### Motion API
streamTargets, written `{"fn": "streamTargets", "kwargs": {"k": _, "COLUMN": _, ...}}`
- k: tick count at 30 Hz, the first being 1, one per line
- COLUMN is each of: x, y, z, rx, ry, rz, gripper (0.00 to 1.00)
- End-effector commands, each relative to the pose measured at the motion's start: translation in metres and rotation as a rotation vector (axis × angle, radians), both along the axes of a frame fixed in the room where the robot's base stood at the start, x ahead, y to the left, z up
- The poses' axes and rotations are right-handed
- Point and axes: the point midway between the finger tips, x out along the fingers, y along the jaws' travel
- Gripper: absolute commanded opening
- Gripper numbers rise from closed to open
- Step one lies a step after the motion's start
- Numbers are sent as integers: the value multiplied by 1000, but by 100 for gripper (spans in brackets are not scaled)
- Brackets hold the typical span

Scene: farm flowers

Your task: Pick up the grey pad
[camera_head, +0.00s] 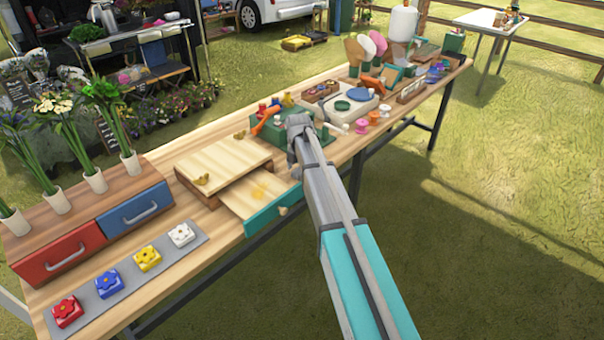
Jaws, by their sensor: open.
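A long grey mat (125,283) lies flat along the front left edge of the wooden table. Red, blue, yellow and white flower blocks sit on it in a row. I cannot tell for sure that this mat is the grey pad, and no other grey pad stands out. My gripper (294,170) is at the end of my arm over the middle of the table, well to the right of the mat and beside a green box. It is open, small in view and partly hidden by my arm. I see nothing held in it.
A wooden box with an open teal-fronted drawer (271,211) stands between the mat and my gripper. A cabinet with a red drawer (58,256) and a blue drawer (134,212) stands behind the mat. Flower vases (96,180) line its top. Tools crowd the table's far right.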

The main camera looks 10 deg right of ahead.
Motion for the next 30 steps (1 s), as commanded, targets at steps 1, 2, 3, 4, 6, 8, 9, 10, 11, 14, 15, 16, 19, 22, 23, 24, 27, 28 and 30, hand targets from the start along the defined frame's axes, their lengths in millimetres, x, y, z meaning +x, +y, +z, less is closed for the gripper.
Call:
{"fn": "streamTargets", "kwargs": {"k": 1, "x": 0, "y": 0, "z": 0, "rx": 0, "ry": 0, "rz": 0, "gripper": 100}}
{"fn": "streamTargets", "kwargs": {"k": 2, "x": 0, "y": 0, "z": 0, "rx": 0, "ry": 0, "rz": 0, "gripper": 100}}
{"fn": "streamTargets", "kwargs": {"k": 3, "x": 0, "y": 0, "z": 0, "rx": 0, "ry": 0, "rz": 0, "gripper": 100}}
{"fn": "streamTargets", "kwargs": {"k": 4, "x": 0, "y": 0, "z": 0, "rx": 0, "ry": 0, "rz": 0, "gripper": 100}}
{"fn": "streamTargets", "kwargs": {"k": 6, "x": 0, "y": 0, "z": 0, "rx": 0, "ry": 0, "rz": 0, "gripper": 100}}
{"fn": "streamTargets", "kwargs": {"k": 8, "x": 0, "y": 0, "z": 0, "rx": 0, "ry": 0, "rz": 0, "gripper": 100}}
{"fn": "streamTargets", "kwargs": {"k": 9, "x": 0, "y": 0, "z": 0, "rx": 0, "ry": 0, "rz": 0, "gripper": 96}}
{"fn": "streamTargets", "kwargs": {"k": 10, "x": 0, "y": 0, "z": 0, "rx": 0, "ry": 0, "rz": 0, "gripper": 91}}
{"fn": "streamTargets", "kwargs": {"k": 11, "x": 0, "y": 0, "z": 0, "rx": 0, "ry": 0, "rz": 0, "gripper": 85}}
{"fn": "streamTargets", "kwargs": {"k": 14, "x": 0, "y": 0, "z": 0, "rx": 0, "ry": 0, "rz": 0, "gripper": 67}}
{"fn": "streamTargets", "kwargs": {"k": 15, "x": 0, "y": 0, "z": 0, "rx": 0, "ry": 0, "rz": 0, "gripper": 59}}
{"fn": "streamTargets", "kwargs": {"k": 16, "x": 0, "y": 0, "z": 0, "rx": 0, "ry": 0, "rz": 0, "gripper": 54}}
{"fn": "streamTargets", "kwargs": {"k": 19, "x": 0, "y": 0, "z": 0, "rx": 0, "ry": 0, "rz": 0, "gripper": 35}}
{"fn": "streamTargets", "kwargs": {"k": 22, "x": 0, "y": 0, "z": 0, "rx": 0, "ry": 0, "rz": 0, "gripper": 26}}
{"fn": "streamTargets", "kwargs": {"k": 23, "x": 0, "y": 0, "z": 0, "rx": 0, "ry": 0, "rz": 0, "gripper": 26}}
{"fn": "streamTargets", "kwargs": {"k": 24, "x": 0, "y": 0, "z": 0, "rx": 0, "ry": 0, "rz": 0, "gripper": 26}}
{"fn": "streamTargets", "kwargs": {"k": 27, "x": 0, "y": 0, "z": 0, "rx": 0, "ry": 0, "rz": 0, "gripper": 26}}
{"fn": "streamTargets", "kwargs": {"k": 28, "x": 0, "y": 0, "z": 0, "rx": 0, "ry": 0, "rz": 0, "gripper": 26}}
{"fn": "streamTargets", "kwargs": {"k": 30, "x": 0, "y": 0, "z": 1, "rx": 0, "ry": 0, "rz": -1, "gripper": 26}}
